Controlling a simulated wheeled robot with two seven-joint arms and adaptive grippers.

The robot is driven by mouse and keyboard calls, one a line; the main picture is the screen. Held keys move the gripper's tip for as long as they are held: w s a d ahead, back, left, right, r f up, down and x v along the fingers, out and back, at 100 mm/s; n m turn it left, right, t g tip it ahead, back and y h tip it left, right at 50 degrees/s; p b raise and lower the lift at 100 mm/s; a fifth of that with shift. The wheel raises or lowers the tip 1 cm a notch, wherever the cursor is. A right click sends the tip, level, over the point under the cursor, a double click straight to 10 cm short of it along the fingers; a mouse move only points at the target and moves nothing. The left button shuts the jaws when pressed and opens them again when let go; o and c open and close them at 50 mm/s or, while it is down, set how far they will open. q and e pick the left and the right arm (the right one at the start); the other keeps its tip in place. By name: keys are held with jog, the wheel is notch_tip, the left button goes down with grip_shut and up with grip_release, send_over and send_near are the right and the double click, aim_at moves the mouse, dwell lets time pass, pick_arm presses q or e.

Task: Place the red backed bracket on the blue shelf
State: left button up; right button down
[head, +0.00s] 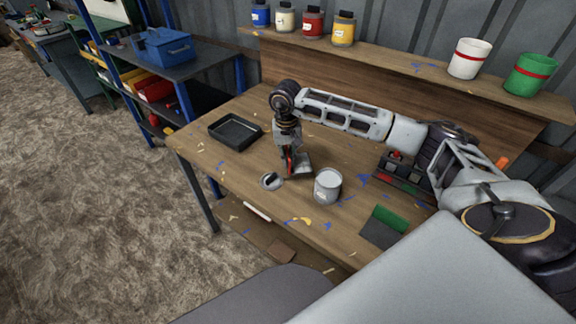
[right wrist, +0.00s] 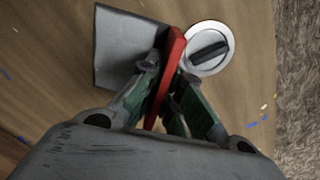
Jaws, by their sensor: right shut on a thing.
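The red backed bracket (head: 298,171) is at the worktable, with a grey foot and an upright red back. My right gripper (head: 289,150) points down over it and is shut on its red back. In the right wrist view the red back (right wrist: 173,60) stands between the fingers (right wrist: 172,85), and the grey foot (right wrist: 122,50) extends to the left. I cannot tell whether the foot touches the tabletop. The blue shelf (head: 183,90) stands left of the table, with blue posts and dark boards. My left gripper is not in view.
A white disc with a dark bar (head: 270,181) is beside the bracket, and a grey can (head: 327,185) stands to its right. A black tray (head: 235,131) is at the table's left. A green backed bracket (head: 385,226) lies nearer. A blue toolbox (head: 163,47) occupies the shelf's upper board.

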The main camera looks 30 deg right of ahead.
dwell(0.3)
jog(key=shift+f, duration=1.9)
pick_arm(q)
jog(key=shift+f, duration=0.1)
pick_arm(e)
jog(key=shift+f, duration=0.1)
jog(key=c, duration=1.9)
grip_release()
jog(key=shift+o, duration=1.4)
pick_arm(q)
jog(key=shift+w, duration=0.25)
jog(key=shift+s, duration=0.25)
